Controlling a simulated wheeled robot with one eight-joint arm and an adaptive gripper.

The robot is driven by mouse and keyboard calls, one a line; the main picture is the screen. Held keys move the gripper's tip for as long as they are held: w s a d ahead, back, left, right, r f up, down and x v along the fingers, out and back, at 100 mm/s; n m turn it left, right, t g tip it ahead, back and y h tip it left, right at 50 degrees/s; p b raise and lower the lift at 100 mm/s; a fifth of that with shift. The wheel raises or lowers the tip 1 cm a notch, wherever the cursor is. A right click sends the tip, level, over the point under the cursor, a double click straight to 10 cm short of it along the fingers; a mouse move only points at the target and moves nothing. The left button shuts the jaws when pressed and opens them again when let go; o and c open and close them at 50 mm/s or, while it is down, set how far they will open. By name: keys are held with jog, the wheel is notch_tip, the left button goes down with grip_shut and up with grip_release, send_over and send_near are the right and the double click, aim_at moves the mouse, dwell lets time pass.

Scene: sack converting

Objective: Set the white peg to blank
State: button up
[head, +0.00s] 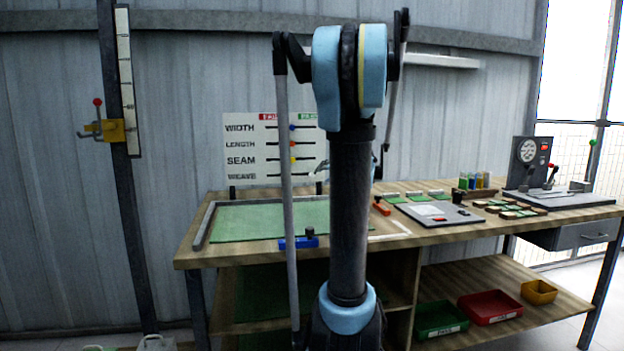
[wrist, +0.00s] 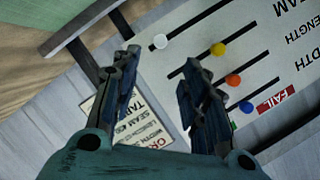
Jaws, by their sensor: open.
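The status board (head: 240,150) stands at the back of the bench with rows WIDTH, LENGTH, SEAM and WEAVE under red and green headings. In the wrist view the board (wrist: 290,30) looks turned over. The white peg (wrist: 160,41) sits toward the end of the WEAVE slot farther from the row labels. The yellow (wrist: 218,49), orange (wrist: 233,80) and blue (wrist: 246,106) pegs sit in the other slots, nearer the labels. My gripper (wrist: 163,60) is open and empty in front of the board; the white peg shows between and beyond its fingertips. My arm hides the board's right part in the head view.
An order card (wrist: 120,115) shows behind the fingers. The bench holds a green mat (head: 245,222), a blue-based tool (head: 299,242), a grey panel (head: 440,214) and a gauge machine (head: 528,160). Green (head: 440,318), red (head: 489,306) and yellow (head: 538,291) bins sit on the lower shelf.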

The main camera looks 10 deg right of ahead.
aim_at(313, 175)
jog(key=x, duration=1.3)
jog(key=shift+w+a, duration=0.1)
jog(key=shift+w, duration=0.15)
grip_shut()
